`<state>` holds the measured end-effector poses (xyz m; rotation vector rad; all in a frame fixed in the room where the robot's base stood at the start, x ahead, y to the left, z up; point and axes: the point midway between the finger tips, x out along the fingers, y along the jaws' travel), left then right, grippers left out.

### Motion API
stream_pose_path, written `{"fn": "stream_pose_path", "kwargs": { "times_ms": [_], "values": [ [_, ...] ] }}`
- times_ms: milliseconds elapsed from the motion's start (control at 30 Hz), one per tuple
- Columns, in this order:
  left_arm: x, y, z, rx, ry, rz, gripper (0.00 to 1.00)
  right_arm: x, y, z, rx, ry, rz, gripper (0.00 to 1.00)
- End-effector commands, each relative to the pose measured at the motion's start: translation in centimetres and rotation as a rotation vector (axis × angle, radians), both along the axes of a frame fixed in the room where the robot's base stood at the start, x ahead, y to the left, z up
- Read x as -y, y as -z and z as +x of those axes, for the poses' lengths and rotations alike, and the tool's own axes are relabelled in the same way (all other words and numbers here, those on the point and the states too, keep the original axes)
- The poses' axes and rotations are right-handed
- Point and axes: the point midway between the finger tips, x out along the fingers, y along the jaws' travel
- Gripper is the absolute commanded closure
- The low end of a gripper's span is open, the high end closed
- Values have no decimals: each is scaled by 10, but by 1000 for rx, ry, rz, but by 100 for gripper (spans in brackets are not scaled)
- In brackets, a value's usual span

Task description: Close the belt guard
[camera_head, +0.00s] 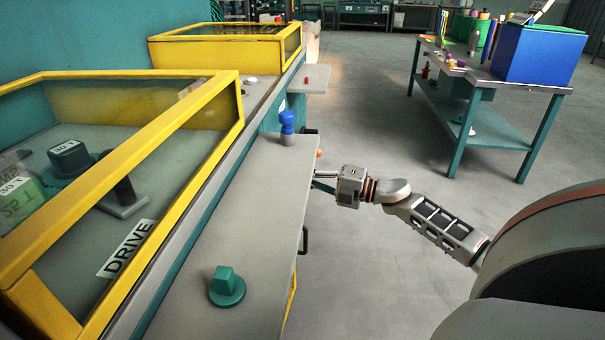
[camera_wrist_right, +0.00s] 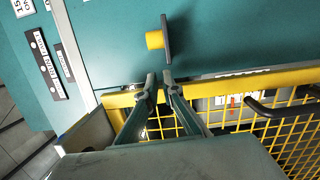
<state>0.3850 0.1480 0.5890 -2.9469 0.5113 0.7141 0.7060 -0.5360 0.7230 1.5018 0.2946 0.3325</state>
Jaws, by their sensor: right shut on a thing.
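The belt guard, a yellow-framed mesh panel (camera_wrist_right: 230,88), runs across the right wrist view below a teal machine face. It has a black bar handle (camera_wrist_right: 285,108). In the head view only a sliver of yellow mesh (camera_head: 291,298) shows below the grey worktop edge. My right gripper (camera_wrist_right: 159,76) is shut at the guard's yellow top rail, its fingers crossing the rail; the exact contact is hard to see. In the head view the right gripper (camera_head: 318,180) is at the worktop's side edge, its fingertips partly hidden. My left gripper is out of view.
A yellow knob (camera_wrist_right: 155,40) on a dark plate sticks out just above the fingers. The grey worktop (camera_head: 235,215) holds a green knob (camera_head: 226,288) and a blue-topped knob (camera_head: 287,122). Yellow-framed clear covers (camera_head: 215,95) stand at left. Floor to the right is open, up to a teal bench (camera_head: 455,135).

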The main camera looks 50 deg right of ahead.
Motion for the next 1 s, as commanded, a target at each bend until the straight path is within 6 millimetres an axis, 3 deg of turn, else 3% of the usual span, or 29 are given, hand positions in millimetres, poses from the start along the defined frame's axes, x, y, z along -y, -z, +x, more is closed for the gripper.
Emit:
{"fn": "stream_pose_path", "kwargs": {
  "times_ms": [33,400,600,867,967,1000],
  "values": [
    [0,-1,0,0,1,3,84,0,11,-14,-20,-14,3,100],
    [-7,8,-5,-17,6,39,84,42,4,-71,-11,-7,5,100],
    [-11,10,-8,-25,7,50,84,51,2,-82,-8,-6,4,100],
    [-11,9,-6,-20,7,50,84,52,1,-83,-5,-5,4,100],
    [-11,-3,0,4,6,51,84,52,-18,-80,20,-4,4,100],
    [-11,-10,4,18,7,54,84,52,-35,-78,42,-4,4,100]
  ]
}}
